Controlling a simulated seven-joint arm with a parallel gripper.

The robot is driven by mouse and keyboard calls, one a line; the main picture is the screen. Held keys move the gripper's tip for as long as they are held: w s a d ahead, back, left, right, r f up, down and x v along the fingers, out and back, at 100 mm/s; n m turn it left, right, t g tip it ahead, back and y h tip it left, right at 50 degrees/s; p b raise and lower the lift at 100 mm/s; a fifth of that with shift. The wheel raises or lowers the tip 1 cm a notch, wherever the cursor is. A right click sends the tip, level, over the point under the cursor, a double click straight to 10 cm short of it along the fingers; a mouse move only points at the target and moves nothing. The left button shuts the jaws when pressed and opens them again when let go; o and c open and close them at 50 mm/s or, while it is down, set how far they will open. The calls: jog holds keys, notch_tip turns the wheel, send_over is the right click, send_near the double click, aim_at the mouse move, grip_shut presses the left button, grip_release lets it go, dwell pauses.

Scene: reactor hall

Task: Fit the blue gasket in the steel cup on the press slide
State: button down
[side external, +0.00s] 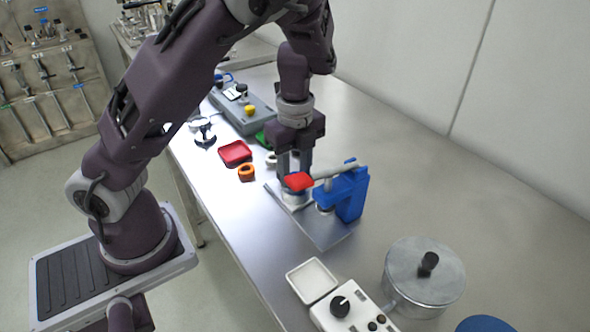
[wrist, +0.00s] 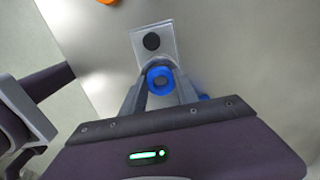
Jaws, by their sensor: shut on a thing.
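The blue gasket (wrist: 160,71), a thick ring, is between the two fingers of my gripper (wrist: 160,84) in the wrist view, and the gripper is shut on it. In the side view my gripper (side external: 293,178) points down beside the blue press (side external: 350,192), with its tips partly behind the press's red lever pad (side external: 298,181). A pale round rim, probably the steel cup (side external: 294,199), shows right under the fingers on the press's metal plate (side external: 325,232). The gasket is hidden in the side view. I cannot tell whether it is inside the cup or just above it.
An orange ring (side external: 246,172) and a red tray (side external: 235,153) lie left of the press. A grey box (side external: 242,108) stands behind. A lidded steel pot (side external: 424,277), a white control box (side external: 350,308) and a white dish (side external: 311,280) are in front. The table's right side is clear.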

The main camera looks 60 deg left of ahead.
jog(key=shift+f, duration=0.45)
dwell(0.6)
jog(key=shift+c, duration=1.9)
grip_release()
notch_tip(320, 180, up, 7)
